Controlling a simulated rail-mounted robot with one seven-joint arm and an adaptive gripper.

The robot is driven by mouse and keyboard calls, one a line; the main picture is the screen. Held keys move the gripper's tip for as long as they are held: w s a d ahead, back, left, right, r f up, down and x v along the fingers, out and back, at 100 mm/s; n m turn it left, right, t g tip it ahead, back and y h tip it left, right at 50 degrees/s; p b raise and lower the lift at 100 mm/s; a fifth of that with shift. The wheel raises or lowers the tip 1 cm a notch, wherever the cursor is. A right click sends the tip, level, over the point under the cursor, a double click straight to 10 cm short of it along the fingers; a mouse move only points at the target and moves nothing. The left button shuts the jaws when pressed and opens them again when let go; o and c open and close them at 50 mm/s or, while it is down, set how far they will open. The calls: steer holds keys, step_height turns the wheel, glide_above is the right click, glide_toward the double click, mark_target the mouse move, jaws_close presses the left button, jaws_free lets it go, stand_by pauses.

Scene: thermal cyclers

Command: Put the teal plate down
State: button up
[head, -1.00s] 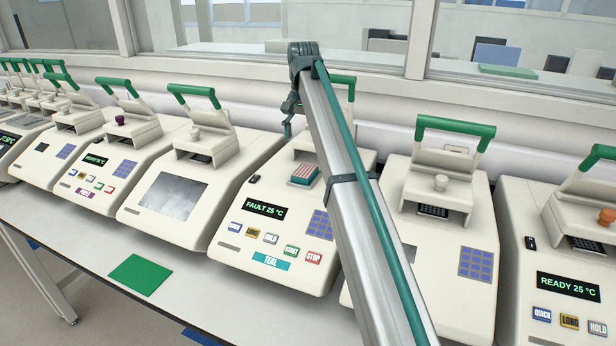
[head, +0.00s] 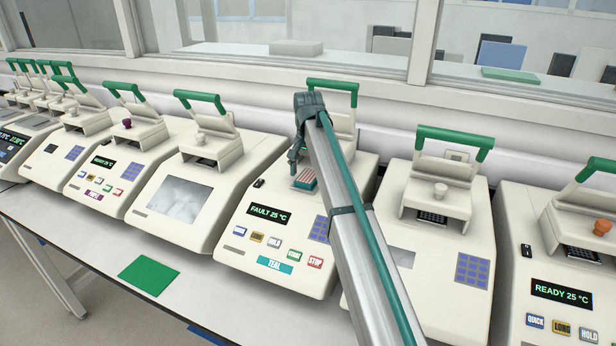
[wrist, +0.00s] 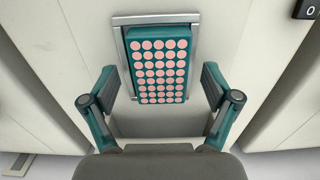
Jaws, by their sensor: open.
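The teal plate (wrist: 158,65), with rows of pink round wells, sits at the grey-framed block opening (wrist: 119,24) of a thermal cycler in the wrist view. In the head view the plate (head: 305,179) shows on the cycler labelled TEAL (head: 275,266), whose display reads FAULT 25 °C and whose lid (head: 335,118) is raised. My gripper (wrist: 161,88) is open, with a finger on each side of the plate's near part and a gap to each. In the head view my gripper (head: 293,165) is just above the plate. Whether the plate is fully seated cannot be told.
Other cyclers stand close on both sides, including one with a large blank screen (head: 178,198) at left and one with a raised lid (head: 440,185) at right. A green mat (head: 148,275) lies on the white bench (head: 85,228), with free room around it.

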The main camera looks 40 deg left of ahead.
steer(key=c, duration=1.3)
steer(key=shift+c, duration=0.2)
steer(key=shift+r, duration=0.15)
